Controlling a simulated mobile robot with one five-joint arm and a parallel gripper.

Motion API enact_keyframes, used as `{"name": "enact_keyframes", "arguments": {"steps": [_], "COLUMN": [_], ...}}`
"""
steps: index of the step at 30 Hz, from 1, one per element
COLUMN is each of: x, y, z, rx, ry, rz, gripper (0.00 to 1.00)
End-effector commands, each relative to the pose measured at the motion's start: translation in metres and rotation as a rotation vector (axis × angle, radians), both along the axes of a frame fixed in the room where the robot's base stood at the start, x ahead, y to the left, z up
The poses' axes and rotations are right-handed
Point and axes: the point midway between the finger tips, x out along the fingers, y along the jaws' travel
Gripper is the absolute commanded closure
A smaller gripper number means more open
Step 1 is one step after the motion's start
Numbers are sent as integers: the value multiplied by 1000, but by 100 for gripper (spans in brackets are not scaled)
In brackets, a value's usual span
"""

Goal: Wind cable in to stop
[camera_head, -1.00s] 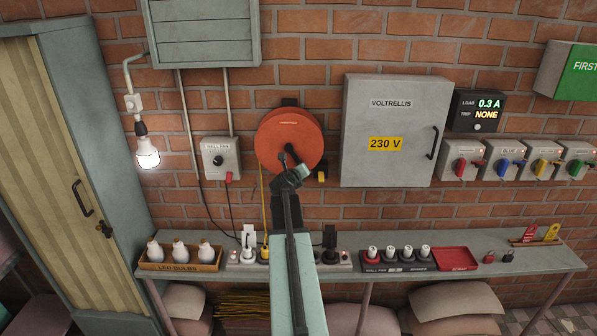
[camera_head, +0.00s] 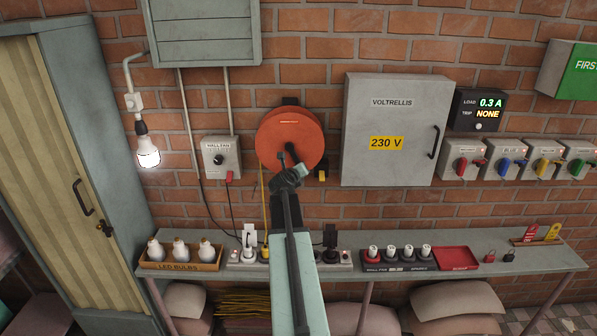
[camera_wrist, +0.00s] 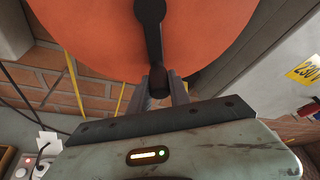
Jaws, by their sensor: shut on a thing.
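The orange cable reel (camera_head: 275,128) is mounted on the brick wall, left of the grey cabinet. It fills the upper part of the wrist view (camera_wrist: 95,30). A black crank (camera_wrist: 150,35) runs down across its face to a knob (camera_wrist: 159,75). My gripper (camera_wrist: 159,88) is shut on the crank's knob, one finger on each side. In the head view my gripper (camera_head: 291,172) is in front of the reel's lower right part and hides some of it. The yellow cable (camera_head: 264,205) hangs from the reel's left side toward a yellow plug (camera_head: 265,251) on the shelf.
The grey cabinet (camera_head: 388,112) stands out from the wall close on the right of the reel. A hall fan switch box (camera_head: 220,157) is on the left. The shelf (camera_head: 345,240) below carries power strips, a bulb tray (camera_head: 181,267) and a red tray (camera_head: 457,258).

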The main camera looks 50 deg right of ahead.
Motion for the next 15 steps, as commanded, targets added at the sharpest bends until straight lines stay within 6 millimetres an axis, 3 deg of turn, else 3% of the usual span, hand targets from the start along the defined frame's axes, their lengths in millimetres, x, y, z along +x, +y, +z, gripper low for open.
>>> {"name": "enact_keyframes", "arguments": {"steps": [5,6,8,15], "x": [4,4,4,3], "y": [1,1,1,1], "z": [3,3,3,2], "rx": [-8,-8,-7,-5], "ry": [-4,-4,-3,-3], "rz": [11,11,10,8], "gripper": [100,74,57,55]}}
